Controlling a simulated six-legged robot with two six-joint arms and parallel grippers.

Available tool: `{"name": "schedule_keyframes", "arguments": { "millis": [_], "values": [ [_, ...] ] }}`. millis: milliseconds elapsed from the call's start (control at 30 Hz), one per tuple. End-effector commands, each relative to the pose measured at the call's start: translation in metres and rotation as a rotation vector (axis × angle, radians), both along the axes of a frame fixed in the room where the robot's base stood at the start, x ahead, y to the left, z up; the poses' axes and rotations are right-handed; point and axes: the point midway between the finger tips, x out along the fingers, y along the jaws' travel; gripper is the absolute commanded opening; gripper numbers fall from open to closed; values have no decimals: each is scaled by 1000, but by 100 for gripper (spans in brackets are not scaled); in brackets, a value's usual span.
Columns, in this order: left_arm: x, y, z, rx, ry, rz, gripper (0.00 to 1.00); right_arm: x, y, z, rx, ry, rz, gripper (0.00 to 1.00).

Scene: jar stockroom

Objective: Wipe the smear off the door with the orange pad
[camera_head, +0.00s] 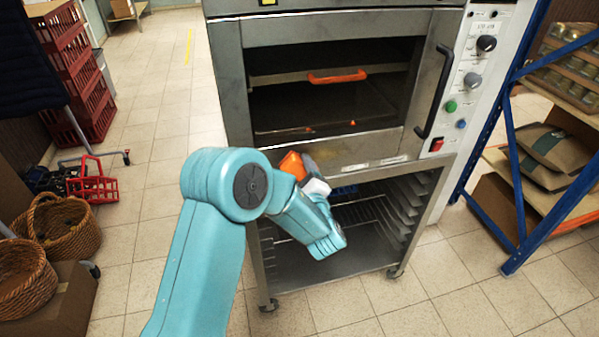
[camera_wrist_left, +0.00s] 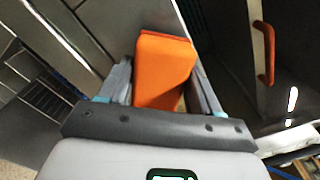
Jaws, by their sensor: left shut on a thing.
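The orange pad (camera_head: 293,165) is a small block held by my left gripper (camera_head: 304,167) in front of the lower left part of the oven door (camera_head: 345,148). In the left wrist view the pad (camera_wrist_left: 163,68) stands between the two grey fingers of my left gripper (camera_wrist_left: 162,88), which is shut on it. The pad's far end points toward the oven front; I cannot tell whether it touches. A faint yellow-brown smear (camera_head: 322,129) shows on the door's lower frame, just above and right of the pad. My right gripper is not in view.
The oven has a dark upright handle (camera_head: 436,92) at right and a control panel (camera_head: 478,75) beyond it. An orange handle (camera_head: 337,77) shows behind the glass. A wheeled rack stand (camera_head: 330,278) is below. A blue shelf frame (camera_head: 520,165) stands right; baskets (camera_head: 60,228) stand left.

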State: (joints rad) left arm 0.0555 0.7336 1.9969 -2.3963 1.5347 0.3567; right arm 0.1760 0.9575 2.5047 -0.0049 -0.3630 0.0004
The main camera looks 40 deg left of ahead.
Motion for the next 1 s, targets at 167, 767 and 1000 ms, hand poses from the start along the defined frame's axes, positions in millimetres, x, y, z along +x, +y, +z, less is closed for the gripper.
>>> {"name": "schedule_keyframes", "arguments": {
  "millis": [167, 767, 1000],
  "values": [
    [0, 0, 0, 0, 0, 1, 39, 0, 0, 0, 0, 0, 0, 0],
    [8, 10, 0, 0, -1, 1, 39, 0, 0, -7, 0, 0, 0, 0],
    [11, 13, 0, 0, -1, 1, 39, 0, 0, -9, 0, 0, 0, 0]
  ]
}}
